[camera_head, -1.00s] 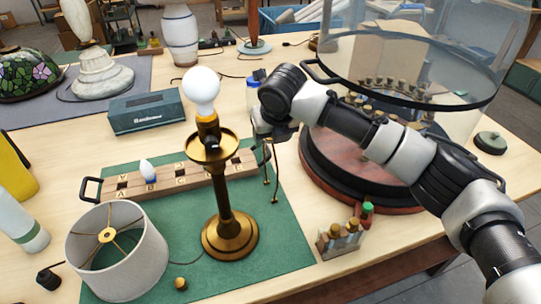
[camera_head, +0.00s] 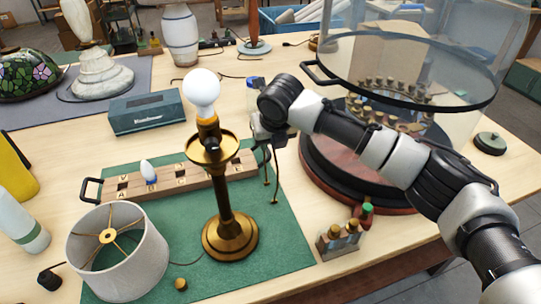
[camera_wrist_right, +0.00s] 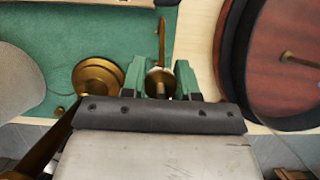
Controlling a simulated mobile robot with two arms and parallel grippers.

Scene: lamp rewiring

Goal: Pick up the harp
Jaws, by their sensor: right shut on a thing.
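The harp (camera_head: 275,180) is a thin, dark brass wire piece with two legs ending in small feet. It hangs to the right of the brass lamp (camera_head: 223,200), over the green mat. My right gripper (camera_head: 268,140) is shut on its upper part, which is mostly hidden by the hand. In the right wrist view, the green fingers (camera_wrist_right: 160,80) close around a brass part of the harp (camera_wrist_right: 162,45). The lamp stands upright with a white bulb (camera_head: 202,88) on top. I cannot tell whether the harp's feet touch the mat. My left gripper is not in view.
A white lampshade (camera_head: 118,275) stands front left on the green mat (camera_head: 285,245). A wooden lettered tray (camera_head: 215,178) lies behind the lamp. A glass cover (camera_head: 410,75) stands over a round base (camera_head: 350,180) at right.

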